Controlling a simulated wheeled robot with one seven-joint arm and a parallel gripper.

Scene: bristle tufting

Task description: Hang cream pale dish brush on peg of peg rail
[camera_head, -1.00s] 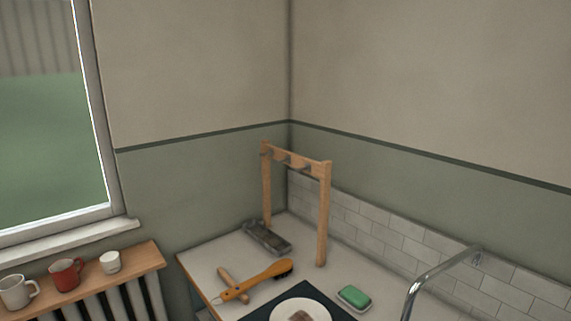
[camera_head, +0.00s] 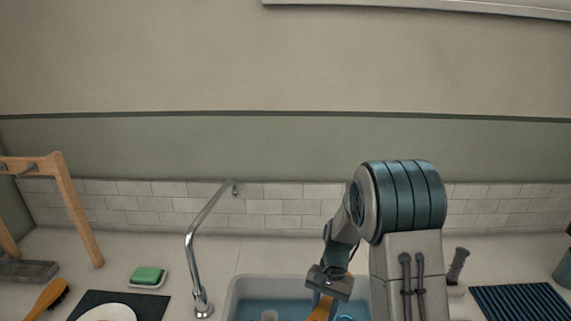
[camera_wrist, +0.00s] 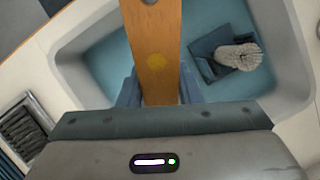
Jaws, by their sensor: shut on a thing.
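My gripper (camera_head: 330,284) is low over the sink, its fingers closed on both sides of a flat orange-brown wooden handle (camera_wrist: 152,35). The handle, with a round yellowish spot, also shows below the gripper in the head view (camera_head: 321,308). Its bristle end is out of sight, so I cannot tell the bristle colour. The wooden peg rail (camera_head: 72,205) stands at the far left of the head view, cut by the frame edge. A peg (camera_head: 27,169) shows on its crossbar. My gripper is well to the right of the rail.
The blue-floored sink (camera_head: 232,290) lies under my gripper. In it is a dark blue block (camera_wrist: 206,45) with a pale ribbed piece. The faucet (camera_head: 192,255), green soap (camera_head: 147,274) and dark mat (camera_head: 152,304) lie between sink and rail. Another dark-bristled brush (camera_head: 46,300) lies left.

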